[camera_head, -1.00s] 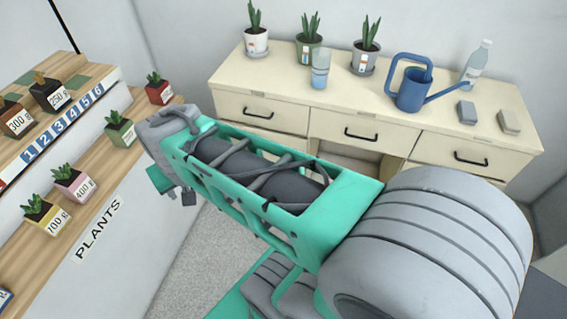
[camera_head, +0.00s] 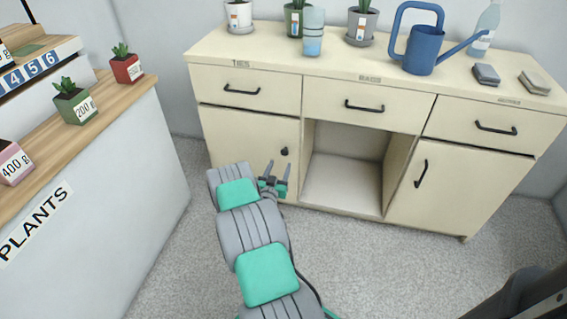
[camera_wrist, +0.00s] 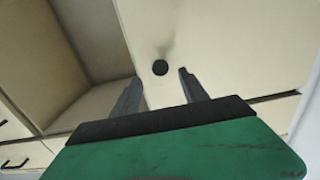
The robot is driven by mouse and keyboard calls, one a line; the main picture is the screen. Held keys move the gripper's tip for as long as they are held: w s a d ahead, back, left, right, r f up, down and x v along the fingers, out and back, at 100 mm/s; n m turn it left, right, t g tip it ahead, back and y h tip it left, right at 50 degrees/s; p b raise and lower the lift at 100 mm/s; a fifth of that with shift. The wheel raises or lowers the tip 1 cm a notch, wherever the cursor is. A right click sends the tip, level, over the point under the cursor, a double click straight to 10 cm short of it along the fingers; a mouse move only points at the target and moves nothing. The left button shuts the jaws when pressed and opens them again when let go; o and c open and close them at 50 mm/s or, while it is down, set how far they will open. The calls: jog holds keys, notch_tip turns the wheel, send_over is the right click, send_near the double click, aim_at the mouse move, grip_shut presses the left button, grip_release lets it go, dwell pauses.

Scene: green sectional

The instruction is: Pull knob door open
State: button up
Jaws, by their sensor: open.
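The knob door (camera_head: 246,140) is the lower left door of the cream cabinet, and it looks closed. Its small dark round knob (camera_head: 284,151) sits near the door's right edge. In the wrist view the knob (camera_wrist: 160,67) shows ahead of the fingertips, roughly between them, against the pale door (camera_wrist: 215,45). My gripper (camera_head: 276,166) is in front of the door, just below and left of the knob in the head view. In the wrist view my gripper (camera_wrist: 158,85) has its two fingers apart with nothing between them. It appears not to touch the knob.
An open compartment (camera_head: 345,180) lies right of the door, then a door with a bar handle (camera_head: 421,173). Drawers with bar handles run above. A blue watering can (camera_head: 422,48) and potted plants stand on top. A plant shelf (camera_head: 110,130) is at left. Grey floor is clear.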

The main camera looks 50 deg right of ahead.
aim_at(284, 154)
jog(key=b+x, duration=0.1)
jog(key=x, duration=0.6)
jog(key=shift+r, duration=0.1)
grip_shut()
dwell(1.1)
